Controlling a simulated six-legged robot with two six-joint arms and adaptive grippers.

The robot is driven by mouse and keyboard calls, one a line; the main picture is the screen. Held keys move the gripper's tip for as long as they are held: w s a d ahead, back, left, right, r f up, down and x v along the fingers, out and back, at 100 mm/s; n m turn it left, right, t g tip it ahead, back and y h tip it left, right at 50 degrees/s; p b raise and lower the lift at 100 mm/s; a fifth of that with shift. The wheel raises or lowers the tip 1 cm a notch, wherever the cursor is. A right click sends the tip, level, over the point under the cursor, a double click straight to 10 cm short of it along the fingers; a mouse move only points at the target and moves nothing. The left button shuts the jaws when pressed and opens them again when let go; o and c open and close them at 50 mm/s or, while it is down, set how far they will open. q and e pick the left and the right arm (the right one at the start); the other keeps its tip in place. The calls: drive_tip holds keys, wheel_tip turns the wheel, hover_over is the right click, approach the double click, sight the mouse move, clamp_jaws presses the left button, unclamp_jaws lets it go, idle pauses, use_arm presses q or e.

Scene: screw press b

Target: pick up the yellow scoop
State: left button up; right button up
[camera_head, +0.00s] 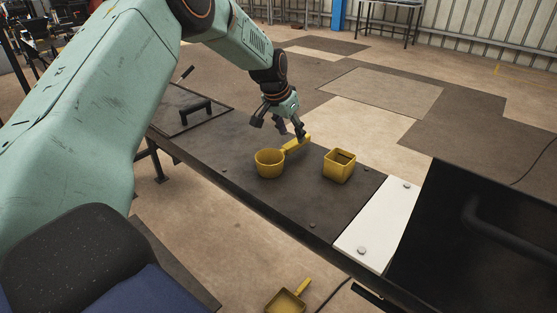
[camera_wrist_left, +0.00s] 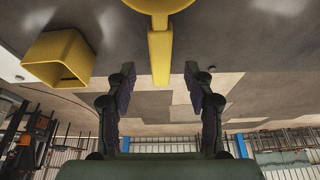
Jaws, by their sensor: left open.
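The yellow scoop (camera_head: 268,164), a round cup with a straight handle, sits on the dark bench top. Its handle points away to the upper right. My left gripper (camera_head: 279,128) is open and empty, above the handle's end. In the left wrist view, the scoop's handle (camera_wrist_left: 159,58) comes down from the top, its end between the two open fingers of the gripper (camera_wrist_left: 160,74). The fingers appear apart from the handle, one on each side. Only the lower edge of the cup shows there. My right gripper is not in view.
A yellow square open container (camera_head: 339,166) stands right of the scoop; it also shows in the left wrist view (camera_wrist_left: 45,60). A white plate (camera_head: 378,228) with bolts lies further right. A black handle (camera_head: 196,109) is at the bench's far left. Another yellow pan-like piece (camera_head: 286,301) is lower down.

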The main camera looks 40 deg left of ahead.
sight(294, 142)
use_arm(q)
drive_tip(key=f, duration=0.1)
drive_tip(key=a+f, duration=0.1)
drive_tip(key=shift+w+f, duration=0.25)
drive_tip(key=shift+f, duration=0.1)
drive_tip(key=shift+w+d+f, duration=0.3)
drive_tip(key=shift+d+f, duration=0.3)
drive_tip(key=shift+f, duration=0.25)
drive_tip(key=shift+w+d+f, duration=0.25)
drive_tip(key=shift+f, duration=0.15)
drive_tip(key=shift+a+f, duration=0.25)
drive_tip(key=shift+a, duration=0.3)
drive_tip(key=shift+c, duration=1)
drive_tip(key=shift+d+r, duration=0.25)
drive_tip(key=shift+d, duration=0.2)
drive_tip(key=c, duration=0.3)
drive_tip(key=shift+a+f, duration=0.2)
drive_tip(key=shift+a, duration=0.15)
clamp_jaws()
drive_tip(key=shift+w+d+r, duration=0.1)
drive_tip(key=shift+d+r, duration=0.05)
drive_tip(key=shift+d, duration=0.1)
